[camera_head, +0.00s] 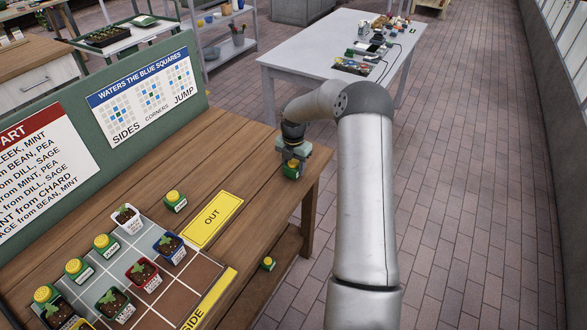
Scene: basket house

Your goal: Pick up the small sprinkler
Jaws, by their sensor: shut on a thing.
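Several small green sprinklers with yellow tops and white labels are in view. One green sprinkler (291,172) is at the wooden table's far right end, directly under my gripper (293,162). My gripper points down and is shut on it, hiding its top; I cannot tell whether it touches the table. Another sprinkler (175,202) stands alone left of the yellow OUT plate (212,220). More sprinklers stand along the left side of the tile grid, such as this sprinkler (105,244). One more sprinkler (268,264) sits lower, beyond the table's front edge. Labels are too small to read.
Small potted plants stand on the tile grid (182,279), one of them in a blue pot (170,251). A green board (198,88) with charts lines the back of the wooden table (240,150). A white table (310,58) with assorted items stands behind. Brick floor is clear on the right.

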